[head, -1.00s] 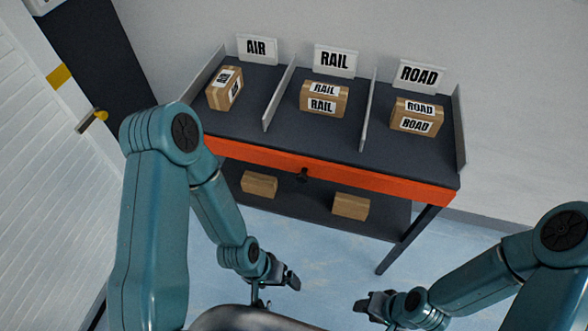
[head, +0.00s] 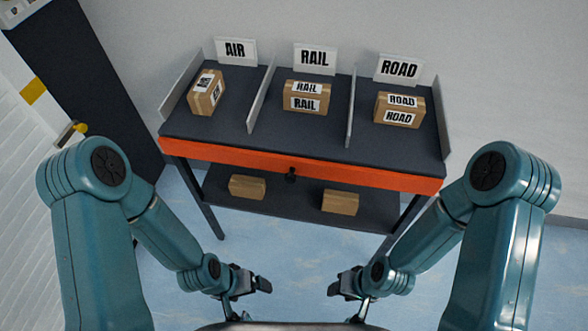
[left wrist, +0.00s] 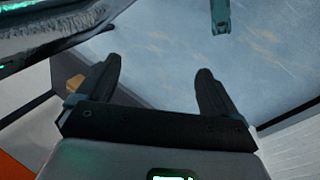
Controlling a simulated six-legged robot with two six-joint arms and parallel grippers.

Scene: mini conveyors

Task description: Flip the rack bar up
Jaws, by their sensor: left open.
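The rack's orange bar (head: 300,166) runs along the front edge of the dark top shelf, with a black knob (head: 291,175) at its middle. An orange surface (left wrist: 12,166) also shows at the lower left of the left wrist view. My left gripper (head: 262,285) is low in front of the rack, apart from the bar. In the left wrist view its two fingers (left wrist: 157,68) are spread with nothing between them. My right gripper (head: 336,288) is low, just right of it, and apart from the bar; its jaw opening is unclear.
The top shelf has three lanes with AIR (head: 236,50), RAIL (head: 315,59) and ROAD (head: 399,69) signs, each holding a labelled box. Two plain boxes (head: 247,187) (head: 340,202) lie on the lower shelf (head: 292,203). Blue floor (head: 270,240) is clear before the rack.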

